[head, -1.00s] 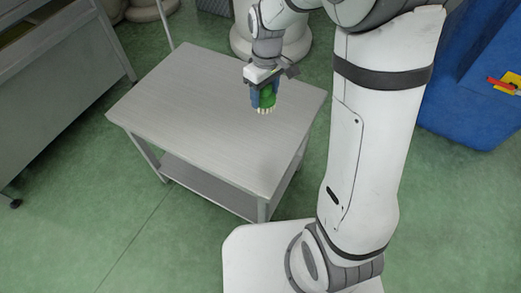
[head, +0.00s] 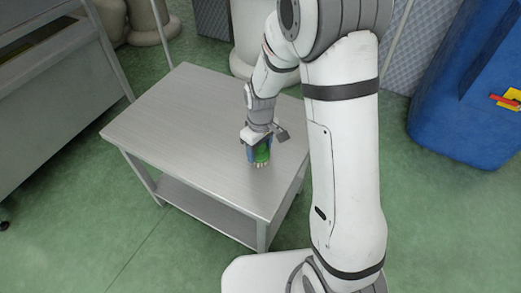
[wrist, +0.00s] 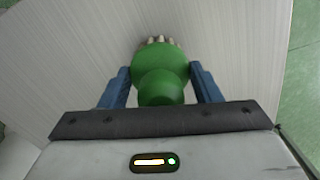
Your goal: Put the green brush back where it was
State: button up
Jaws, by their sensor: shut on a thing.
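The green brush (head: 263,154) has a rounded green body and pale bristles. My gripper (head: 258,153) is shut on it, with a blue finger on each side. The bristles point down at the steel table (head: 180,115), close to its top near the right side; I cannot tell whether they touch it. In the wrist view the brush (wrist: 162,75) sits between the fingers of my gripper (wrist: 161,82), with its bristle tips showing at the far end over the brushed metal top.
The rest of the table top is bare, and a lower shelf (head: 190,198) shows beneath it. A blue bin (head: 465,95) with a red and yellow thing (head: 507,100) stands at the right. A grey metal unit (head: 55,85) stands at the left.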

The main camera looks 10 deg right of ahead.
jog(key=shift+f, duration=0.1)
jog(key=shift+f, duration=0.15)
jog(key=o, duration=1)
notch_tip(320, 180, up, 12)
jog(key=p, duration=0.2)
jog(key=shift+w+d+r+p, duration=0.15)
jog(key=shift+r+p, duration=0.1)
jog(key=shift+p, duration=0.05)
jog(key=s+d+r+m, duration=0.2)
jog(key=s+d+r, duration=0.1)
jog(key=s, duration=0.2)
jog(key=s+d+r+m+t, duration=0.1)
jog(key=s+d+r+m, duration=0.2)
jog(key=s, duration=0.3)
jog(key=s+d+r+m+t, duration=0.1)
jog(key=s+d+r+m, duration=0.1)
jog(key=s, duration=0.4)
jog(key=shift+d+r+m, duration=0.4)
jog(key=shift+d+m, duration=0.2)
jog(key=shift+d, duration=0.25)
